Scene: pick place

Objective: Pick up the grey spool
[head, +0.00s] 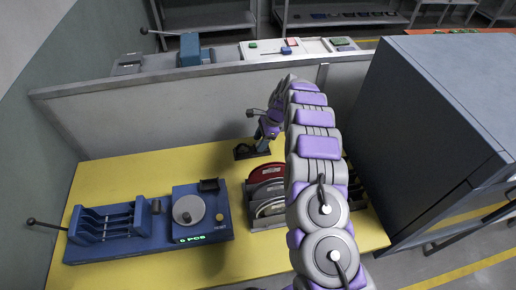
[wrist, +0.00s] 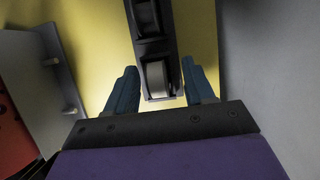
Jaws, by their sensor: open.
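My gripper (wrist: 160,88) is open in the wrist view, with one blue finger on each side of the near end of a dark holder. A pale grey roller (wrist: 156,76), which looks like the grey spool, sits in the holder's slot between the fingers. A gap shows between each finger and the holder. A second, darker roller (wrist: 146,14) sits further along the holder. In the head view, the dark holder (head: 243,152) lies on the yellow table near the back partition, under my gripper (head: 262,142). The spool cannot be made out there.
A rack of red and grey discs (head: 266,173) stands in front of the holder, partly behind my arm. A blue counting machine (head: 190,205) is at left on the yellow table (head: 130,170). The grey partition (head: 180,110) is close behind; a large grey cabinet (head: 430,120) stands at right.

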